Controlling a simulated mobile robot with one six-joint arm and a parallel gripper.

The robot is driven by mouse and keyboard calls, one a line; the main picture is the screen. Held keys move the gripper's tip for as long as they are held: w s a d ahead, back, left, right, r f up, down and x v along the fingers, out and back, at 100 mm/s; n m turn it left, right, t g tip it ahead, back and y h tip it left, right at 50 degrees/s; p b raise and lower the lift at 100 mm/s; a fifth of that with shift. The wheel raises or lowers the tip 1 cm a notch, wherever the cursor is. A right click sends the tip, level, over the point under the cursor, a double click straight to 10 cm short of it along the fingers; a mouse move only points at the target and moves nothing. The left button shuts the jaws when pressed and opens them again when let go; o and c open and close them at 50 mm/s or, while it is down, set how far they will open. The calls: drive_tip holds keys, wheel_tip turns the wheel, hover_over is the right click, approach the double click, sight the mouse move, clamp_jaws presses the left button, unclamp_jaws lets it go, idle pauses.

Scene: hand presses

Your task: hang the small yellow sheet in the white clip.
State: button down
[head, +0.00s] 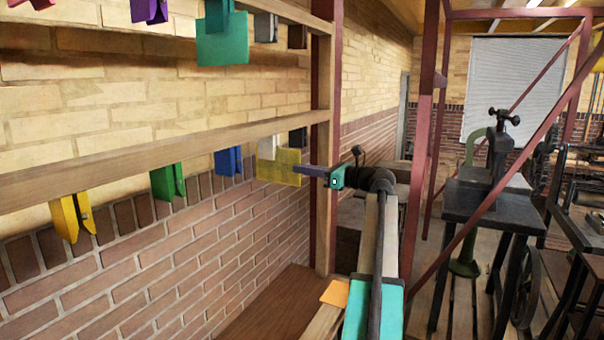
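The small yellow sheet (280,173) hangs upright in the air at the right end of the lower rail. The white clip (266,145) is on that rail, directly behind and above the sheet, and the sheet's upper edge overlaps its lower part in this view. I cannot tell whether the sheet is between the clip's jaws or only in front of them. My gripper (305,171) reaches in from the right, its thin fingers shut on the sheet's right edge. The fingertips are small and partly hidden.
Yellow (66,218), green (167,182) and blue (228,161) clips hang left along the lower rail (150,152). A dark clip (298,137) is close right of the white one. A red-brown post (327,110) stands behind my gripper. An orange sheet (335,293) lies below.

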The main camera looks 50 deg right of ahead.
drive_tip(key=shift+r, duration=0.25)
drive_tip(key=c, duration=2.5)
unclamp_jaws()
drive_tip(key=o, duration=0.5)
drive_tip(key=shift+o, duration=1.4)
drive_tip(key=shift+w, duration=0.1)
drive_tip(key=v, duration=0.7)
